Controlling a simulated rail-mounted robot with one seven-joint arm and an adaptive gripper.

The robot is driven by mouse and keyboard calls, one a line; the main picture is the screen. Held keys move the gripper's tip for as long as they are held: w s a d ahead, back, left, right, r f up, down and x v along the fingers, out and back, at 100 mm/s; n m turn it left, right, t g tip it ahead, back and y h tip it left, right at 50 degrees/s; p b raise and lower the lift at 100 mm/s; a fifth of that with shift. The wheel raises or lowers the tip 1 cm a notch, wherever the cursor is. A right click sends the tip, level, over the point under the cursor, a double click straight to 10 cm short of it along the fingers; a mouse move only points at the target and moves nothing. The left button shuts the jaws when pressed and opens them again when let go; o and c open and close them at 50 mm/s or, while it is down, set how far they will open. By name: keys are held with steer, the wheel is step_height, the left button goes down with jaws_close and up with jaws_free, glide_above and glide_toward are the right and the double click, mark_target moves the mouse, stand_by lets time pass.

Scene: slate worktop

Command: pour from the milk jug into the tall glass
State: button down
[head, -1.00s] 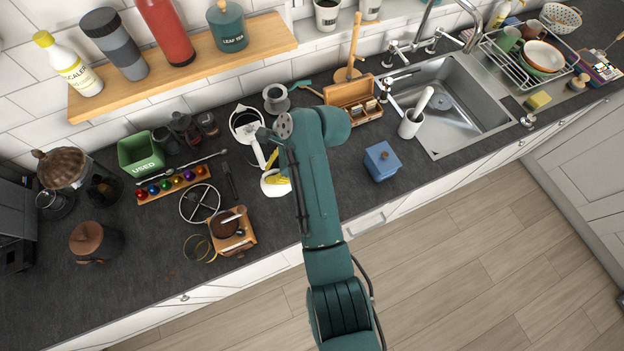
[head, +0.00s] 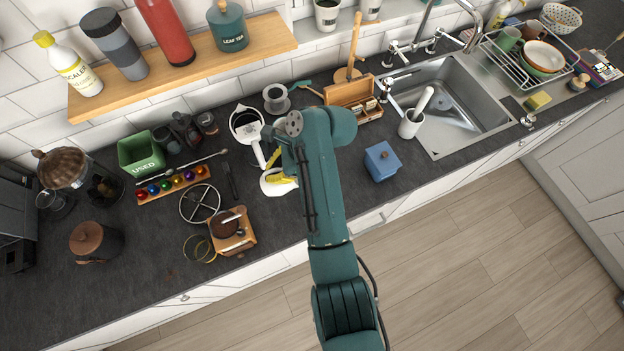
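My arm reaches over the counter, and its wrist (head: 290,128) is above the area left of the sink. The wrist and forearm cover whatever is below them, and I cannot see my gripper's fingers or anything they may hold. I cannot make out a milk jug or a tall glass for certain. A white vessel with something yellow in it (head: 274,185) shows just below the wrist in the picture, partly covered by my arm. I cannot tell what it is.
A white dustpan-like item (head: 247,122) lies left of my wrist. A wooden grinder (head: 236,236), a wire-spoked ring (head: 200,204) and a rack of coloured balls (head: 172,183) stand further left. A blue box (head: 381,161) and the sink (head: 450,100) are to the right.

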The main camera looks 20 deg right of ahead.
steer(key=shift+s+d+r+t+y, duration=0.1)
steer(key=shift+d+r+t+y, duration=0.25)
steer(key=shift+r+y, duration=0.35)
stand_by(1.5)
steer(key=shift+s+d+r+y, duration=0.2)
steer(key=shift+d+r+y, duration=0.05)
steer(key=shift+d+y, duration=0.3)
steer(key=shift+s+d+r+y, duration=0.15)
steer(key=shift+d+r+y, duration=0.05)
steer(key=shift+d+y, duration=0.35)
stand_by(0.8)
